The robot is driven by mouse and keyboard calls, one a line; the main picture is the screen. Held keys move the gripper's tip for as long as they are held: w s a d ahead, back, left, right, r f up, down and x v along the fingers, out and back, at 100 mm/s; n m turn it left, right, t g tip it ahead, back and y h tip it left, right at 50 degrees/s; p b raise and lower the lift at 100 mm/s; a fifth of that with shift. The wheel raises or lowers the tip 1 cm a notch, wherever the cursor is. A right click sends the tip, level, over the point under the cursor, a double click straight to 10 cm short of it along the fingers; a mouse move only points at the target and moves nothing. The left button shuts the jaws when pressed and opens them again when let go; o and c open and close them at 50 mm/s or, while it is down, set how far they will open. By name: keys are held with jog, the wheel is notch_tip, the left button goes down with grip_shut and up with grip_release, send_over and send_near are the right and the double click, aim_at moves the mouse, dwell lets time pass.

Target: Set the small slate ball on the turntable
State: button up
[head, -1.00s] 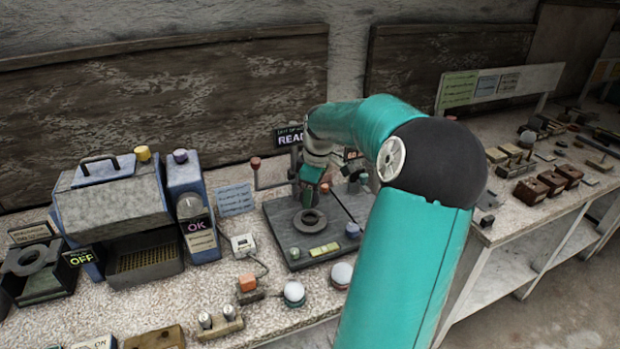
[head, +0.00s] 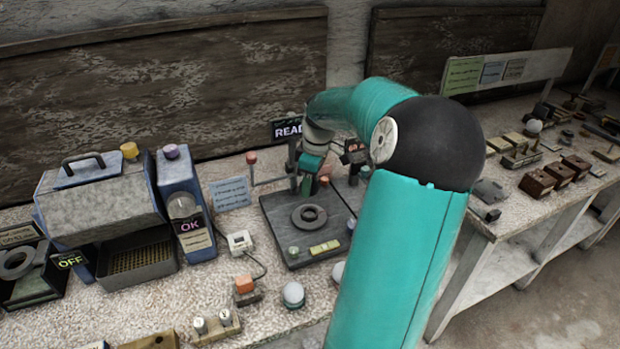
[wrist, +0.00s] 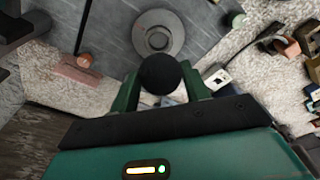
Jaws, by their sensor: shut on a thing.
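The small slate ball (wrist: 161,73) is dark and round. In the wrist view it sits between the two green fingers of my gripper (wrist: 158,82), which is shut on it. The turntable (wrist: 140,35) is a grey disc with a raised ring at its centre, seen just beyond the ball in the wrist view. In the head view the turntable (head: 321,222) lies on a dark square plate, and my gripper (head: 311,168) hangs above the plate's back part, behind the ring. The ball cannot be made out in the head view.
The dark plate (head: 277,222) carries coloured knobs and a yellow label. A lever with a red knob (head: 251,158) stands at its back left. A blue-grey machine (head: 100,205) with a tray is at left.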

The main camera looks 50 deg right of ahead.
aim_at(311, 195)
jog(key=shift+f, duration=2.5)
jog(key=shift+f, duration=1.15)
jog(key=o, duration=1.2)
jog(key=shift+r, duration=2.05)
